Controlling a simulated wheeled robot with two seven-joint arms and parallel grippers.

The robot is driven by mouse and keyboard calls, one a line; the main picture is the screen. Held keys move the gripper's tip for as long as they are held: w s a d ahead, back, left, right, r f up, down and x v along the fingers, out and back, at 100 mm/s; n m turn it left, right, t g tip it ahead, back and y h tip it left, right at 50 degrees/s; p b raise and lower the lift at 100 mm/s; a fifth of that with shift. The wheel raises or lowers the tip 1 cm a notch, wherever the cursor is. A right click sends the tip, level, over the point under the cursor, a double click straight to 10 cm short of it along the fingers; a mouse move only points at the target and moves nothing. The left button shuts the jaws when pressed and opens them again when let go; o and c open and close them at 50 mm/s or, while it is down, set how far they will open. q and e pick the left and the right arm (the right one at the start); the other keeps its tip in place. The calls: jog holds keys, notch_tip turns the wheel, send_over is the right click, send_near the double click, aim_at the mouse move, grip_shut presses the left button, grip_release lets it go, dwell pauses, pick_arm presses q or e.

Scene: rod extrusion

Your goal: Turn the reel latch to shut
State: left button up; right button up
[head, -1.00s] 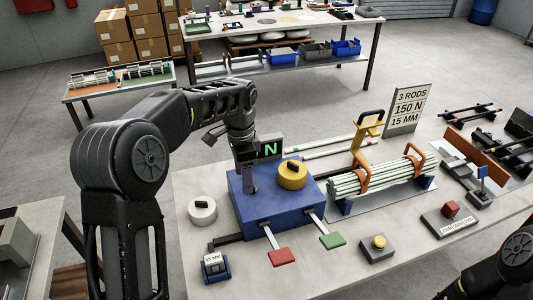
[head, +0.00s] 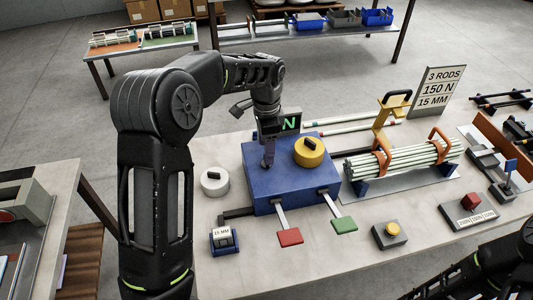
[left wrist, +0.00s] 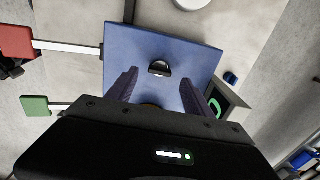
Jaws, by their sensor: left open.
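My left gripper (head: 268,155) points down over the box's top, left of the yellow cap. In the left wrist view its two fingers (left wrist: 160,95) are apart with nothing between them. A small black half-round knob (left wrist: 160,69) on the blue top (left wrist: 185,52) lies just beyond the fingertips, untouched. Which part is the reel latch I cannot tell for sure. My right gripper is out of view; only part of that arm shows at the lower right.
Red (head: 290,237) and green (head: 344,225) paddles stick out from the box's front. A white capped disc (head: 215,181) sits left of it, a display (head: 282,124) behind. A rod bundle (head: 405,160) lies right. A yellow button (head: 391,230) stands in front.

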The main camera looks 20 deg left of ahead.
pick_arm(q)
jog(key=shift+f+p, duration=0.3)
jog(key=shift+f, duration=1.6)
grip_shut()
